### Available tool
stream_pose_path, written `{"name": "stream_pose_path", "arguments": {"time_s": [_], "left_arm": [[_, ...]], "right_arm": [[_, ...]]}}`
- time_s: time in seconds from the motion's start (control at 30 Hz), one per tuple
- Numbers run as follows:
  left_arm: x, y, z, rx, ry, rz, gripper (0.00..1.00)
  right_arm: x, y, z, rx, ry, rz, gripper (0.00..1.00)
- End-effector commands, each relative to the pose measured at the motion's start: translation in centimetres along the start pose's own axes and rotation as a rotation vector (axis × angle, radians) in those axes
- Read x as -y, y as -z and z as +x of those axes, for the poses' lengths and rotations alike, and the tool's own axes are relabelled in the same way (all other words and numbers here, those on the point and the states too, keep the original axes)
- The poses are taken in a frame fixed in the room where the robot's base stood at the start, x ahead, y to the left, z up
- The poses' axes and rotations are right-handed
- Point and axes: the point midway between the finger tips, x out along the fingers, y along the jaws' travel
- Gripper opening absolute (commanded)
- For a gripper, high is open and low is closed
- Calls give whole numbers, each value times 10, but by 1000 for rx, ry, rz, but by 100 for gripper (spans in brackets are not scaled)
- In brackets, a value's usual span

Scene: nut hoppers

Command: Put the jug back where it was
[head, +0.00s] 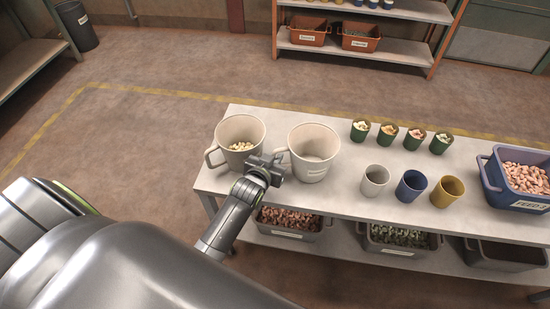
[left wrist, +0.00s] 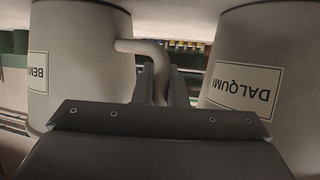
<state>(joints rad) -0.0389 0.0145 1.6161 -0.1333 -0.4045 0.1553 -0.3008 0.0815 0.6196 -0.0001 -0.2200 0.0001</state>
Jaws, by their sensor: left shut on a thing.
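Two pale jugs stand side by side at the left end of the table. The right jug (head: 314,152) looks empty, and its handle (head: 281,153) points left. My left gripper (head: 276,160) is between the jugs and shut on that handle. In the left wrist view this jug (left wrist: 80,45) has a partly hidden label starting "BEM", and its handle (left wrist: 143,46) lies between my fingers. The left jug (head: 239,138) holds pale nuts and shows a "DALQUMI" label in the left wrist view (left wrist: 262,85). I cannot tell whether the held jug touches the table. My right gripper is out of view.
On the table (head: 336,195) stand several green cups (head: 388,134) of nuts, a white cup (head: 375,181), a blue cup (head: 411,186), a yellow cup (head: 447,191) and a blue bin (head: 519,182). Bins sit on the shelf below. Bare tabletop lies around the right jug.

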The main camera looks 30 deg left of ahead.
Motion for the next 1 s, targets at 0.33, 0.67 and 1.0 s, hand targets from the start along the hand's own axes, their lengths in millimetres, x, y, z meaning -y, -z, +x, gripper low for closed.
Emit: {"name": "stream_pose_path", "arguments": {"time_s": [0.33, 0.67, 1.0], "left_arm": [[0, -3, 1, 0, 0, 0, 29], [0, -1, 1, 0, 0, 0, 33], [0, 0, -40, 1, 1, -2, 33]], "right_arm": [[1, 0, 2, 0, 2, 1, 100], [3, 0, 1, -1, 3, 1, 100], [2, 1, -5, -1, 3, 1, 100]]}}
